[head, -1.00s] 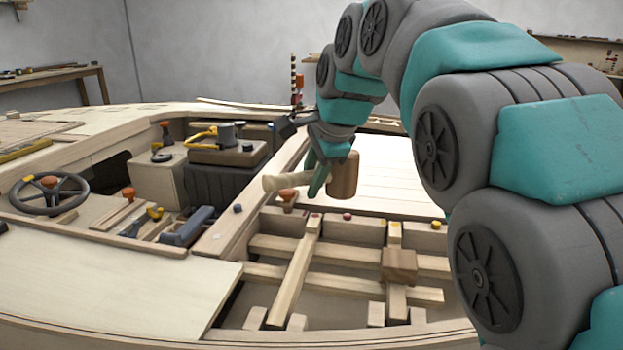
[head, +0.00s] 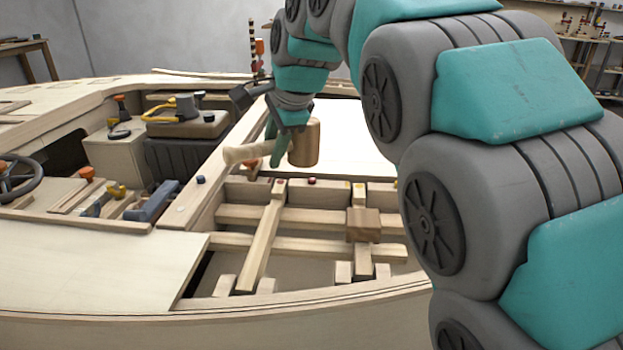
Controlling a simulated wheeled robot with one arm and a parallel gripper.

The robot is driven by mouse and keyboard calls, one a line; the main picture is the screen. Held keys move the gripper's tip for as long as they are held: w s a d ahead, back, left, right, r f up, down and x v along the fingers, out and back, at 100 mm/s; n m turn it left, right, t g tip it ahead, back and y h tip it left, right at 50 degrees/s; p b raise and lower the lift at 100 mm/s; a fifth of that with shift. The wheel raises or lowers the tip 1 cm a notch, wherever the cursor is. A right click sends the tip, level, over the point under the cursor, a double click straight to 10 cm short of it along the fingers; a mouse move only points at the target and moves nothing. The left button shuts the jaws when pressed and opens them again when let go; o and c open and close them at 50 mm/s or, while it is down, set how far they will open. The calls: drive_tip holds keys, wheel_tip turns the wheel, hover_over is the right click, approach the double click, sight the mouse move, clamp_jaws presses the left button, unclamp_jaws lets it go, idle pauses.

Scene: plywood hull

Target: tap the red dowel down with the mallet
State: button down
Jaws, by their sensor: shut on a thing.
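The wooden mallet is held in the air over the open framed bay. Its brown cylindrical head (head: 305,143) is at the right and its pale handle (head: 243,154) points left. My gripper (head: 277,150) is shut on the handle close to the head. A small red dowel top (head: 312,181) shows on the beam behind the bay, just below the mallet head in the picture. A gap shows between them; the exact height and depth are hard to tell. Another small reddish top partly shows left of it, near the gripper's fingers.
Yellow (head: 359,184) and blue (head: 201,180) tops stand nearby. A brown block (head: 363,225) sits on the bay's crossbars. Left are a steering wheel (head: 12,178), loose tools and a box with a yellow-handled item (head: 168,114). A pale flat panel (head: 90,262) lies clear at front left.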

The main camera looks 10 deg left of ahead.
wheel_tip(320, 180, down, 5)
drive_tip(key=shift+f+b, duration=0.1)
drive_tip(key=shift+b, duration=0.85)
drive_tip(key=shift+r+p, duration=1.15)
drive_tip(key=shift+r, duration=1.6)
drive_tip(key=shift+f, duration=0.45)
drive_tip(key=shift+f, duration=0.1)
